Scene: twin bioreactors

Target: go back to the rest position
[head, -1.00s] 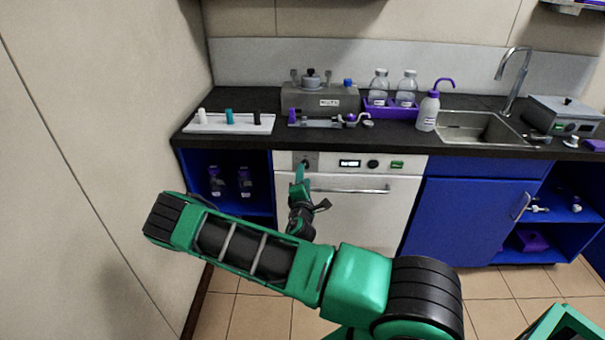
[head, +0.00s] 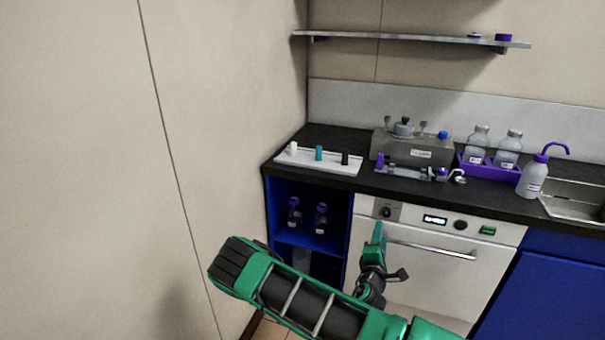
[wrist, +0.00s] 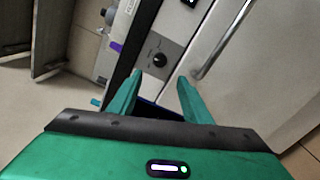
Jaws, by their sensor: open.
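My gripper (wrist: 158,92) is open and empty in the wrist view, its two green fingers apart. Beyond the fingertips are the white appliance front and its black dial (wrist: 160,59); the dial also shows in the head view (head: 386,212). In the head view my gripper (head: 378,236) is in front of the upper left of the white appliance (head: 440,275). My green and black arm stretches across the bottom of that view. The fingers show small there, and their gap to the appliance is hard to judge.
The dark worktop (head: 325,135) carries a white tray (head: 335,164), a grey device (head: 415,150), a purple rack (head: 488,169) with bottles and a wash bottle (head: 533,176). The oven-like appliance has a bar handle (head: 432,250). An open blue cabinet (head: 350,235) is left of it. A wall stands close at left.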

